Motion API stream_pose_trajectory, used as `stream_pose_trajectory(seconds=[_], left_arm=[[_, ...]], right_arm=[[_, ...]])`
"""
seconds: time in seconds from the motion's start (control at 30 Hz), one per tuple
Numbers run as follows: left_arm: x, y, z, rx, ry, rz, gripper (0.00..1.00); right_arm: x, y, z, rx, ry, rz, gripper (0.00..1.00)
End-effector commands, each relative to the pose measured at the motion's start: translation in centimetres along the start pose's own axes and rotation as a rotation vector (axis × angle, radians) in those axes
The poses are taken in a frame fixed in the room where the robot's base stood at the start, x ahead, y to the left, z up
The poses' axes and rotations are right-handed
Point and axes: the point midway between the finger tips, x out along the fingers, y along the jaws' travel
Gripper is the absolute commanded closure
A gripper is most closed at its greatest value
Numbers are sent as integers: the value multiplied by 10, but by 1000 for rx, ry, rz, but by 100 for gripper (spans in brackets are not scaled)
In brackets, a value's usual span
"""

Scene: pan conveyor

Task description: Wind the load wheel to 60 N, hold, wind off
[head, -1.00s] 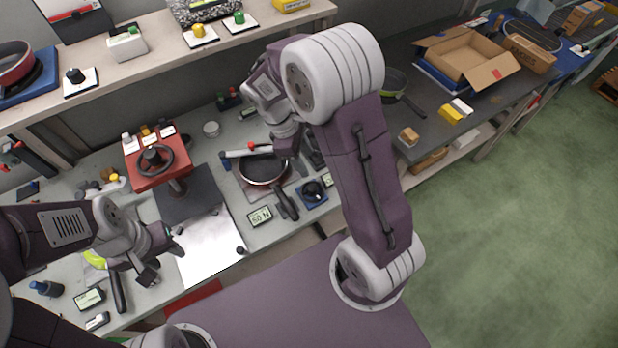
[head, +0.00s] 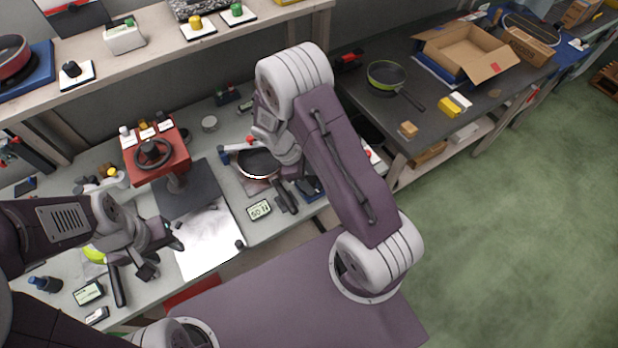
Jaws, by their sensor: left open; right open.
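A black knob on a blue base (head: 316,194) stands on the bench right of the dark pan (head: 257,164). My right gripper (head: 303,180) is open, low over this base, and largely hides the knob. I cannot tell whether it touches. A small display (head: 259,210) lies in front of the pan; its digits are too small to read surely. A black handwheel (head: 153,153) sits on a red box at the back left, with no gripper at it. My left gripper (head: 166,254) is open and empty, over the front left of the bench near the bright metal plate (head: 208,248).
A shelf (head: 150,68) with several small devices runs above the back of the bench. On the dark side table (head: 440,115) at the right are a green-rimmed pan (head: 386,77) and an open cardboard box (head: 465,52). Green floor at the right is clear.

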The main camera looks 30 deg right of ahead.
Motion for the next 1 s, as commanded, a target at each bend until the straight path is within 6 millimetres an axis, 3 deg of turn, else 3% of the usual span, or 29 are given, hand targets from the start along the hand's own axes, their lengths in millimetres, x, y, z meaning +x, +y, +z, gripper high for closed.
stream_pose_trajectory(seconds=[0.17, 0.37, 0.5, 0.73, 1.0], left_arm=[[0, 0, 0, 0, 0, 0, 57], [0, 0, 0, 0, 0, 0, 57], [-5, 0, 0, 0, 0, 0, 57], [-19, 0, -2, 0, 0, 0, 57], [-18, 0, -2, 0, 0, 0, 57]], right_arm=[[0, 0, 0, 0, 0, 0, 48], [0, 0, 0, 0, 0, 1, 100], [-2, 1, 1, 39, 0, -15, 100], [-2, 3, 2, 379, 0, -156, 100], [-1, 3, 1, 406, 1, -166, 100]])
